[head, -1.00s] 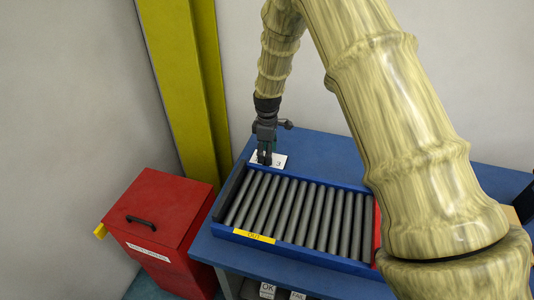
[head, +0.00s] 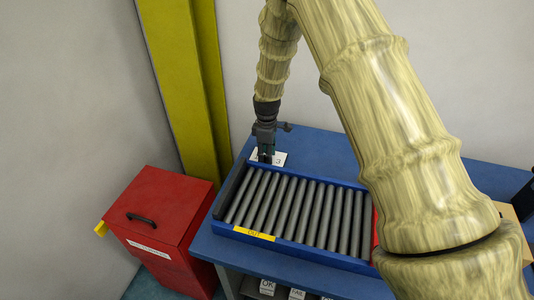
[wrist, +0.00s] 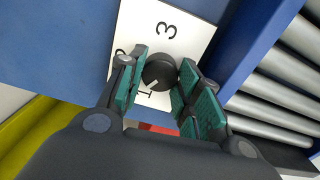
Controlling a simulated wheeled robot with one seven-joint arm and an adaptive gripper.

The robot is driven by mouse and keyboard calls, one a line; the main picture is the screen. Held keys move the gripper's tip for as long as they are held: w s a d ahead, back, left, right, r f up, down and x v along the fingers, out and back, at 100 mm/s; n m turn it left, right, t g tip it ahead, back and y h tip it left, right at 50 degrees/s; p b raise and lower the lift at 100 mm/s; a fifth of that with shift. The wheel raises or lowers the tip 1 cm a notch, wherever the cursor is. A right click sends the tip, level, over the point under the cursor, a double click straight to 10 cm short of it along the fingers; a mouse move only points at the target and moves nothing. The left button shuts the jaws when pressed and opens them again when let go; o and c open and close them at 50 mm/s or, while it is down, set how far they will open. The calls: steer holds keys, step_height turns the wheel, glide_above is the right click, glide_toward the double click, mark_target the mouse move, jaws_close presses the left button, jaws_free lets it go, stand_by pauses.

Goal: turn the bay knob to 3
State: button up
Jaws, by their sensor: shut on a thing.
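The bay knob (wrist: 158,74) is a round black knob on a white plate (wrist: 196,36) in the wrist view. A pale pointer mark on the knob faces the lower left, close to the printed 1. A 3 is printed at the plate's upper end, and another figure at its left is mostly hidden by a finger. My gripper (wrist: 163,73) has its teal pads on both sides of the knob and is shut on it. In the head view my gripper (head: 265,156) points down over the plate (head: 281,158), and the knob is hidden there.
A roller tray (head: 300,212) with a blue frame and a yellow OUT label lies just in front of the plate on the blue table (head: 330,148). A red bin (head: 160,220) stands at the left. A yellow post (head: 178,90) rises behind.

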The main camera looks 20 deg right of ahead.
steer(key=shift+m, duration=0.4)
steer(key=m, duration=0.2)
steer(key=shift+m+b, duration=0.3)
steer(key=shift+m, duration=0.1)
steer(key=m, duration=0.3)
steer(key=shift+r+m, duration=0.1)
steer(key=shift+m, duration=0.2)
steer(key=m, duration=0.3)
steer(key=shift+m+b, duration=0.3)
steer(key=shift+b, duration=0.05)
steer(key=m, duration=0.3)
steer(key=shift+w+m, duration=0.1)
steer(key=shift+m, duration=0.2)
steer(key=m, duration=0.4)
steer(key=shift+m, duration=0.3)
steer(key=m, duration=0.4)
steer(key=shift+d+r+m, duration=0.1)
steer(key=shift+m, duration=0.3)
